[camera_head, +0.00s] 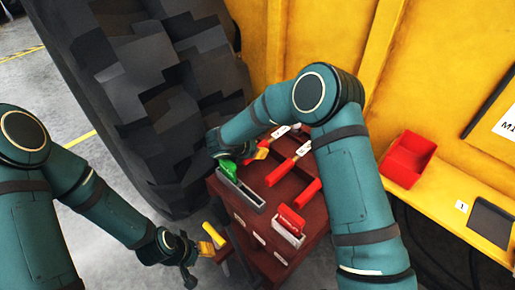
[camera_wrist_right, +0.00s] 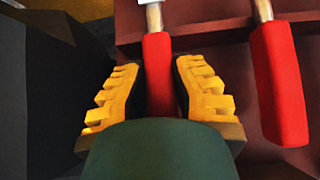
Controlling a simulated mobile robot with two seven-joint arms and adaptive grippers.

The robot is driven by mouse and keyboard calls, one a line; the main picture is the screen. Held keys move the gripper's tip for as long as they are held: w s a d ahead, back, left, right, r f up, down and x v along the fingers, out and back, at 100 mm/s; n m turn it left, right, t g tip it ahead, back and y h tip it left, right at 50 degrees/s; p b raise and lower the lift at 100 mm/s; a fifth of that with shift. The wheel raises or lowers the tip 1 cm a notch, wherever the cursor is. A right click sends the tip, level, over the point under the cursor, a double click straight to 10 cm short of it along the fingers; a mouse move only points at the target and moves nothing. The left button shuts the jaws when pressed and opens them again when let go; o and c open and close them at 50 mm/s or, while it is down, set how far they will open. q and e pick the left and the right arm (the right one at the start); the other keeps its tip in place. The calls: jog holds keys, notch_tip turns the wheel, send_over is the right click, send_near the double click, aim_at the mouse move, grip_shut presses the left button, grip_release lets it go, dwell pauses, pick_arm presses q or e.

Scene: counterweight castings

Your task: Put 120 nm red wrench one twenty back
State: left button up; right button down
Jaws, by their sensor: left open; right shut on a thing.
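A red-handled wrench (camera_wrist_right: 158,72) with a silver shaft is between the yellow fingers of my right gripper (camera_wrist_right: 161,88), which is shut on its handle. In the head view this wrench (camera_head: 280,131) has a white tag and lies over the far part of the dark red tool cart's top (camera_head: 234,212). I cannot read the tag surely or tell whether the wrench rests on the cart. A second red-handled wrench (camera_head: 279,172), also tagged, lies beside it to the right and shows in the wrist view (camera_wrist_right: 279,80). My left gripper (camera_head: 192,249) is open and empty, low beside the cart.
A green-handled item sits in a grey holder (camera_head: 241,190) at the cart's left; a red item (camera_head: 290,219) sits in another holder in front. A yellow-handled tool (camera_head: 214,236) is at the cart's side. A large tyre (camera_head: 150,90) and a red bin (camera_head: 407,160) flank the cart.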

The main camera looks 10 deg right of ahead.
dwell(0.5)
jog(key=c, duration=0.8)
grip_release()
jog(key=shift+c, duration=0.2)
notch_tip(320, 180, up, 10)
jog(key=shift+f, duration=0.15)
notch_tip(320, 180, up, 7)
jog(key=p, duration=0.5)
jog(key=shift+r, duration=0.2)
